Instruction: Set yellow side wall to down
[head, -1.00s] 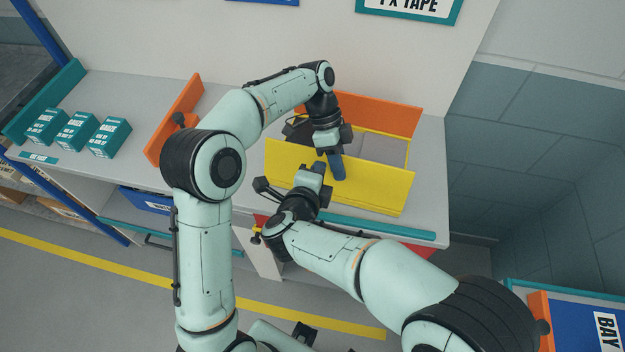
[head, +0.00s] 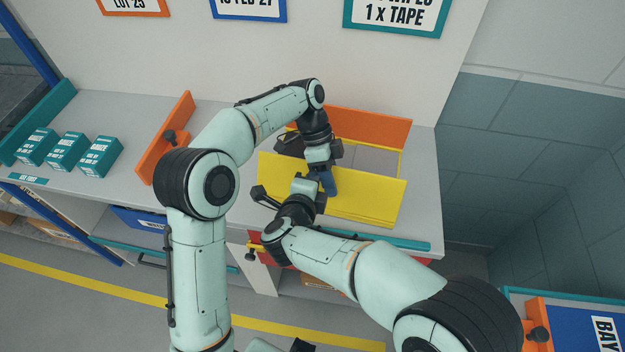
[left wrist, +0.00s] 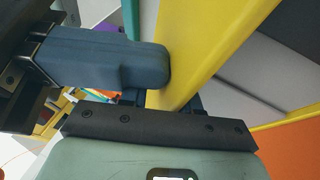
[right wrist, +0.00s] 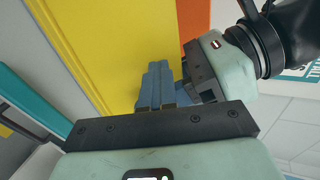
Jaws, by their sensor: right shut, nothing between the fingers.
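The yellow side wall (head: 365,192) is the near side of a box on the bench. Its broad outer face is towards me and its top edge is raised; I cannot tell its exact tilt. My left gripper (head: 325,177) reaches over the box to the wall's top edge, which lies close under its palm in the left wrist view; its fingers are mostly hidden. My right gripper (right wrist: 155,85) is shut and empty in front of the yellow face. Its blue finger also shows in the left wrist view (left wrist: 110,60), close beside the wall; contact is unclear.
An orange wall (head: 370,128) stands at the box's back, with grey contents (head: 370,158) inside. An orange panel (head: 168,140) stands left of the box. Several teal cartons (head: 68,150) sit on the bench's left. Both grippers crowd together at the yellow wall.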

